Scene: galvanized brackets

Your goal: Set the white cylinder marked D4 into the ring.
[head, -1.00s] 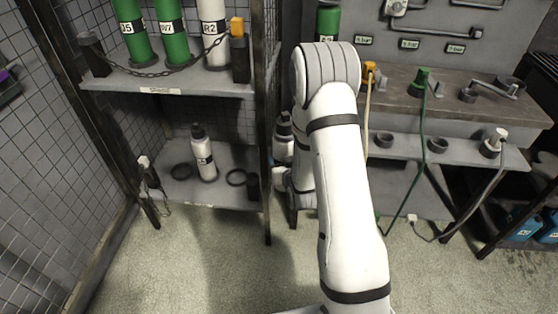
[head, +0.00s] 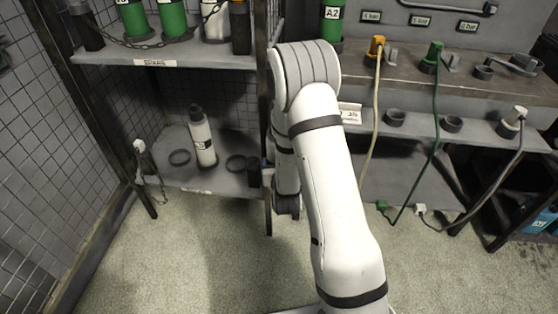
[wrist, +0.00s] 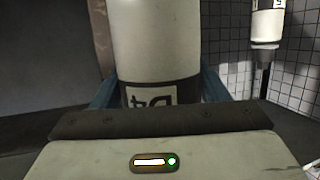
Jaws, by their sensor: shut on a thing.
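A white cylinder marked D4 (wrist: 155,45) with a dark band fills the middle of the wrist view; its label reads upside down there. My gripper (wrist: 158,92) is shut on it, with a blue finger on each side. Two black rings lie on the lower shelf, a left ring (head: 180,157) and a right ring (head: 236,163). Both look empty. I cannot tell from the frames which ring is the task's.
Another white cylinder (head: 203,138) with a dark cap stands between the rings; one also shows in the wrist view (wrist: 268,22). The upper shelf (head: 190,57) holds green and white cylinders behind a chain. A dark post (head: 268,215) stands at the shelf's right. A bench (head: 405,88) with hoses is to the right.

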